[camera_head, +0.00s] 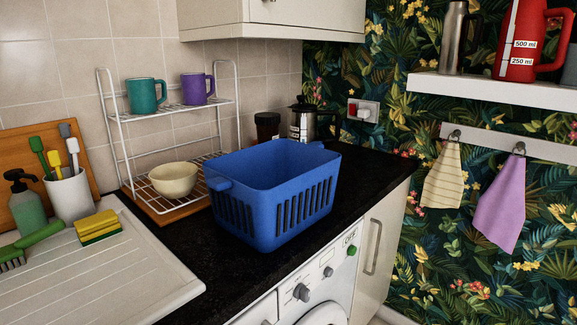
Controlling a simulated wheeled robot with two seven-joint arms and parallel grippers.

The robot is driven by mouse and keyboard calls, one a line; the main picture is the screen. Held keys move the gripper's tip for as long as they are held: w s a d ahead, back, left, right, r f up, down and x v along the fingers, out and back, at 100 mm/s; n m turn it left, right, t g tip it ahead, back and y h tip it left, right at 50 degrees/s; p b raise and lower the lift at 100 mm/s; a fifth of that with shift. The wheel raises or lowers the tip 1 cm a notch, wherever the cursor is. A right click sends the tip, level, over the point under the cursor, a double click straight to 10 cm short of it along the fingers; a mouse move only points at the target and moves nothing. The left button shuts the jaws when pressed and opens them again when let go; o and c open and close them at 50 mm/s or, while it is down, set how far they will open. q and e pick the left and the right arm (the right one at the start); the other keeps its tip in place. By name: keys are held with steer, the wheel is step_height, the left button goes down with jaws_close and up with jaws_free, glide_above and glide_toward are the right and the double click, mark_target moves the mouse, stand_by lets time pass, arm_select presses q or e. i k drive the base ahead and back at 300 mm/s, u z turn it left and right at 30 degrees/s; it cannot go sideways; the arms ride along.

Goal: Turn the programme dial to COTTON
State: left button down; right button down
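The washing machine front (325,283) shows under the black counter at the bottom centre. A dark grey round dial (301,292) sits on its white panel, with a smaller grey knob (328,271) to the right of it. A green button (351,250) is near the panel's right end, by a small label. I cannot read any programme names or tell where the dial points. Neither of my grippers is in view.
A blue basket (272,195) stands on the counter (350,185) above the machine. A wire rack (160,116) holds mugs and a bowl. A cupboard door with a handle (372,246) is right of the machine. A drainboard (95,275) is at left.

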mark_target(301, 292)
steer(key=u, duration=2.3)
steer(key=k, duration=1.8)
steer(key=z, duration=1.2)
